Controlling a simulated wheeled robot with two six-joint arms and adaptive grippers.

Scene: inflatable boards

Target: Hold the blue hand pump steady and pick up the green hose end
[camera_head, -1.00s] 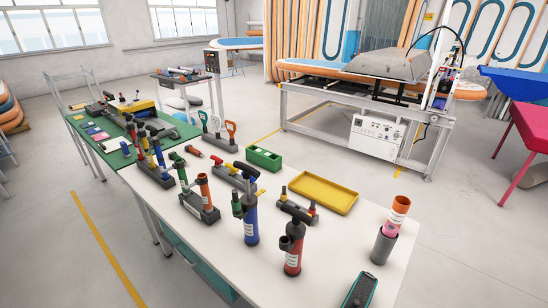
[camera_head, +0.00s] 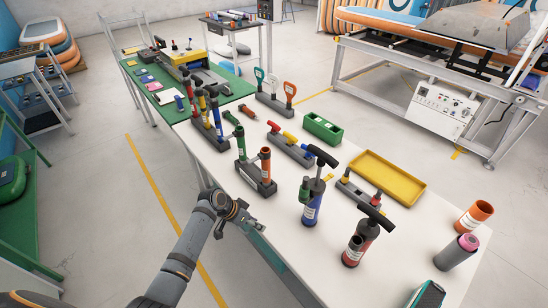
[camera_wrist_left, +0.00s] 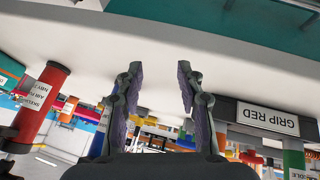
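The blue hand pump (camera_head: 311,208) stands upright on the white table in the head view, with a black T-handle on top. A green piece (camera_head: 304,188), which looks like the green hose end, sits against the pump's upper left side. My left gripper (camera_head: 248,220) is at the table's near left edge, to the left of the pump and apart from it. In the wrist view the left gripper (camera_wrist_left: 159,70) has its two fingers spread with nothing between them. My right gripper is not in view.
A red pump (camera_head: 362,244) stands to the right of the blue one. A grey holder with green and orange grips (camera_head: 265,165) stands between gripper and back racks. A yellow tray (camera_head: 385,177) and a green box (camera_head: 323,129) lie behind.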

